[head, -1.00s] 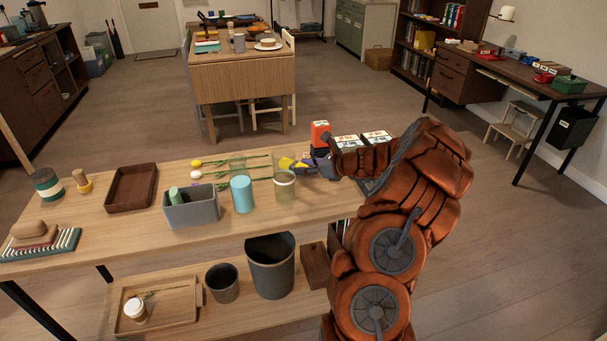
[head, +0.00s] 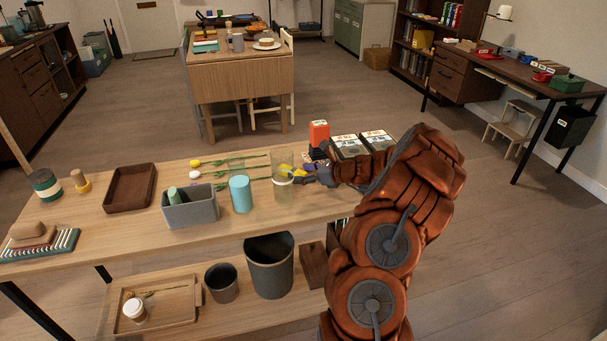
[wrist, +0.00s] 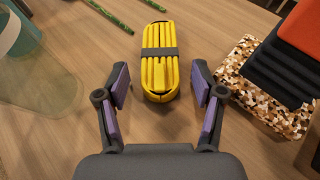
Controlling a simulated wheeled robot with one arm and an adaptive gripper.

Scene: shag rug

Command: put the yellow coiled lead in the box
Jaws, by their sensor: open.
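The yellow coiled lead (wrist: 159,72), a flat bundle with a dark band round it, lies on the wooden table in the wrist view. In the head view the lead (head: 286,169) shows small, partly behind a clear glass. My gripper (wrist: 160,82) is open and empty, with its purple-padded fingers on either side of the lead's near end and apart from it. It also shows in the head view (head: 303,173), at the table's right part. A grey open box (head: 205,213) stands left of the turquoise cup and holds a green object.
A clear glass (head: 283,188) and a turquoise cup (head: 241,195) stand between the lead and the grey box. Flower stems (head: 228,174) lie behind them. A brown tray (head: 130,188) is further left. An orange-topped item (head: 319,134) stands just right of the lead.

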